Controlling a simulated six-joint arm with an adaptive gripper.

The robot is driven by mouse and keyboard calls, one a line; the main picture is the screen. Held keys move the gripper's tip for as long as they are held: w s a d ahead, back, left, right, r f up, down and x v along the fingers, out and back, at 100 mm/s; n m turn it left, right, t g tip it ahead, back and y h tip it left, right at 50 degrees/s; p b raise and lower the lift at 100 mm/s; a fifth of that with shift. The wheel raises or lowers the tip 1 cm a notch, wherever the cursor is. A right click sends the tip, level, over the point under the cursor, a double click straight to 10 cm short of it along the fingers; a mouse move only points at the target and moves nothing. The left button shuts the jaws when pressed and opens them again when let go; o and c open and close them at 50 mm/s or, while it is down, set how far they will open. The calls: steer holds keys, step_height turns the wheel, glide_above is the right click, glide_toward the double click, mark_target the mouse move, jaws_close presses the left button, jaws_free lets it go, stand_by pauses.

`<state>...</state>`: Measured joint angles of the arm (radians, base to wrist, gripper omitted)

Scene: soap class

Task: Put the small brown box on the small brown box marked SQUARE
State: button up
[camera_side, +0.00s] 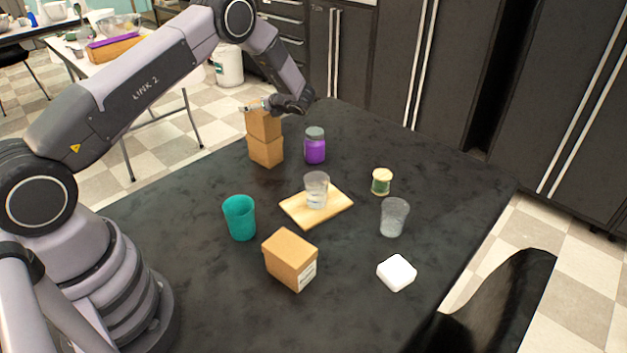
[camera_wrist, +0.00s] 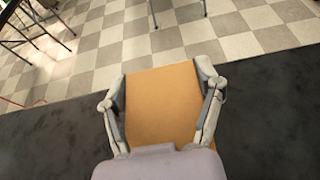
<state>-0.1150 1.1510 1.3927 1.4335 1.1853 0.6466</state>
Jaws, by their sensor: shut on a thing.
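Two small brown boxes stand one above the other near the table's far left edge in the side view. The upper brown box (camera_side: 263,125) is at my gripper (camera_side: 262,107). The lower brown box (camera_side: 266,152) is on the table, directly under it, and the two look in contact. In the wrist view my gripper (camera_wrist: 163,92) is shut on the upper brown box (camera_wrist: 163,105), one finger on each side. No SQUARE marking is readable on either box. The lower box is hidden in the wrist view.
A purple jar (camera_side: 315,146) stands just right of the boxes. A wooden board (camera_side: 333,210) bears a clear glass (camera_side: 316,189).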

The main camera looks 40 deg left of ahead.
steer(key=o, duration=1.2)
steer(key=shift+f, duration=0.1)
